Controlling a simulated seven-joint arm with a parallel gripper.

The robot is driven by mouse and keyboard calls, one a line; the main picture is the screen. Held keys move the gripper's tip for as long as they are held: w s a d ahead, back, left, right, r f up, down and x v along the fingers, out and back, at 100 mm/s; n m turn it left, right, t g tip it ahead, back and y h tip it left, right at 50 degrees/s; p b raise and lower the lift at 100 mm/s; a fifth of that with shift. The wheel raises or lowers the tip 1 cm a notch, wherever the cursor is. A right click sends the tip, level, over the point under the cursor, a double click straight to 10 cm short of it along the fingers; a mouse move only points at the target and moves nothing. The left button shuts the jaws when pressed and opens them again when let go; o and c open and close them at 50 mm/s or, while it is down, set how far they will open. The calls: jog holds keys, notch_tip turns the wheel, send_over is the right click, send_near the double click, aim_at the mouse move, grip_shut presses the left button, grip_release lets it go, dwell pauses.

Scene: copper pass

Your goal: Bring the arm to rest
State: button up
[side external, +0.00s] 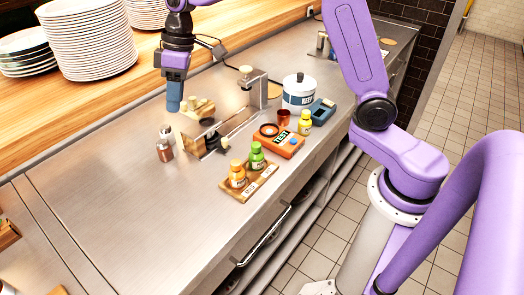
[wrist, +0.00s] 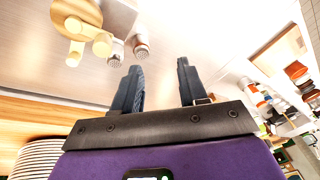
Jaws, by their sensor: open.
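My gripper (side external: 174,106) hangs in the air above the steel counter (side external: 130,210), fingers pointing down, near the wooden shelf's edge in the side external view. In the wrist view, its two dark fingers (wrist: 159,72) stand apart with nothing between them. Two small shakers (side external: 165,148) stand on the counter below the gripper, apart from it. They also show beyond the fingers in the wrist view (wrist: 141,48). A pale wooden piece with round pegs (side external: 199,107) is just right of the gripper in the side view.
A metal bracket stand (side external: 232,122) is right of the shakers. An orange tester box (side external: 281,141), a white canister (side external: 299,90) and a wooden tray (side external: 250,187) with orange and green bottles are along the front. Plate stacks (side external: 88,40) stand on the shelf (side external: 60,105). The counter's left is clear.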

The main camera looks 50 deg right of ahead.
jog(key=s+d+n+h, duration=0.1)
jog(key=s+d+n, duration=0.15)
jog(key=s, duration=1.75)
jog(key=s+d+f, duration=0.2)
jog(key=s+d, duration=0.2)
jog(key=s, duration=0.3)
jog(key=s+d+f+n+h, duration=0.1)
jog(key=s+d+f, duration=0.1)
jog(key=s+d, duration=0.3)
jog(key=shift+s+h, duration=0.3)
jog(key=shift+s, duration=0.55)
